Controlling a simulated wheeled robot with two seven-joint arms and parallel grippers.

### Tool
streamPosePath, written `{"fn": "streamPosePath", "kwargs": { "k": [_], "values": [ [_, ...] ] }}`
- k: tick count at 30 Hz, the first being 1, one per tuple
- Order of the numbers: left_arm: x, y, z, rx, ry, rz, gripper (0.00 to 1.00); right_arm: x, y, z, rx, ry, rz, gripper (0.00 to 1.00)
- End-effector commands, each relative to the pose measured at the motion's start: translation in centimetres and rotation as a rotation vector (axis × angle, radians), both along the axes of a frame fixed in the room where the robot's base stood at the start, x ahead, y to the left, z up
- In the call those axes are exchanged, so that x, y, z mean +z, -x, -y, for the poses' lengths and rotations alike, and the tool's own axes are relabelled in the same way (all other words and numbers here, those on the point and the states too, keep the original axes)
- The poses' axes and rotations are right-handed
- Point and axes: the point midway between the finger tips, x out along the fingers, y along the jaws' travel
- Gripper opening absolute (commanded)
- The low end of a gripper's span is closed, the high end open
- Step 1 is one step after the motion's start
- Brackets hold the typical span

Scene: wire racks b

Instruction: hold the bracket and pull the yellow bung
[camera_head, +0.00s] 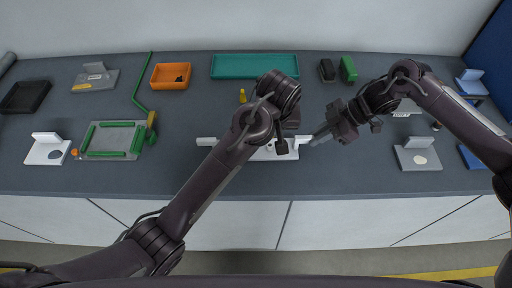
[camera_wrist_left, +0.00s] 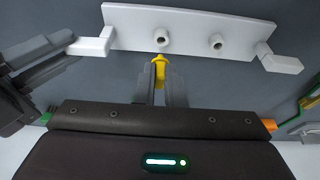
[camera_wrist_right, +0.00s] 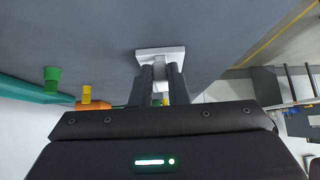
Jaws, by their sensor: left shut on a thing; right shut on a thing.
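The white bracket (camera_wrist_left: 188,25) is a long plate with a tab at each end and two round bosses. It also shows in the head view (camera_head: 262,156), partly hidden by my left arm. My left gripper (camera_wrist_left: 160,82) is shut on the yellow bung (camera_wrist_left: 160,64), which shows at the plate's lower edge in the left wrist view. I cannot tell whether the bung touches the bracket. My right gripper (camera_head: 316,138) is shut on the bracket's right end tab (camera_head: 300,140); the right wrist view shows the white bracket end (camera_wrist_right: 160,53) between its fingers.
A small yellow object (camera_head: 242,97) stands behind the bracket. An orange bin (camera_head: 171,86), a teal tray (camera_head: 254,76) and a green block (camera_head: 348,69) stand at the back. A green-edged tray (camera_head: 112,125) is at left, a grey bracket-like piece (camera_head: 417,164) at right.

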Motion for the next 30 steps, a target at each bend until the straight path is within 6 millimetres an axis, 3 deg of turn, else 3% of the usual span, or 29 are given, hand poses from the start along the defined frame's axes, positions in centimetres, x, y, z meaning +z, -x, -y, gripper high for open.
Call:
{"fn": "streamPosePath", "kwargs": {
  "k": [7, 14, 15, 21, 30],
  "values": [
    [1.9, 0.0, 0.0, -0.001, 0.001, 0.0, 0.0, 0.0, 0.0, 0.0, -0.001, 0.001, 0.0, 0.0],
    [2.1, 0.0, 0.0, 0.0, 0.0, -0.001, 0.0, 0.0, 0.0, 0.0, -0.001, 0.001, 0.0, 0.0],
    [2.1, 0.0, 0.0, 0.0, 0.0, -0.001, 0.0, 0.0, 0.0, 0.0, -0.001, 0.001, 0.0, 0.16],
    [2.1, 0.0, 0.0, 0.0, 0.0, -0.001, 0.0, 0.0, 0.0, 0.0, -0.001, 0.0, -0.001, 0.4],
    [2.1, 0.0, 0.0, 0.0, -0.001, -0.001, 0.0, 0.2, 0.0, 0.2, -0.001, 0.0, 0.001, 0.4]
  ]
}}
